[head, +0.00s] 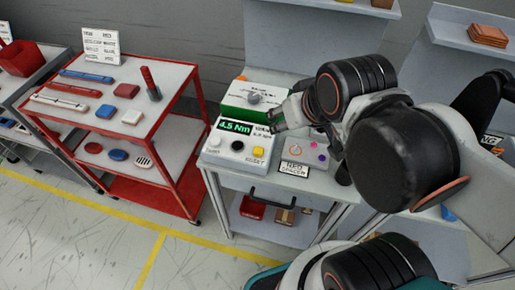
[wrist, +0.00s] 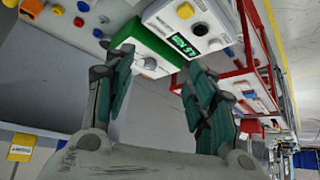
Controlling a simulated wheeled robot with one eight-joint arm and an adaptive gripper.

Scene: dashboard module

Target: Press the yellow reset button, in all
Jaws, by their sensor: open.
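The yellow reset button (head: 259,151) sits at the front right of a white box (head: 222,156) with a green "4.5 Nm" display (head: 235,127). A dark knob and a pale round control are beside it. In the wrist view the yellow button (wrist: 185,10) shows at the top on the same white box (wrist: 160,14). My gripper (head: 277,118) is above the back right of the box, apart from the button. Its two dark green fingers are spread and empty in the wrist view (wrist: 160,70).
A green-and-white box (head: 258,105) with a grey knob stands behind. A panel with small coloured controls (head: 313,150) and a label card (head: 294,170) are to the right. A red cart (head: 172,92) with several parts stands left. Floor in front is clear.

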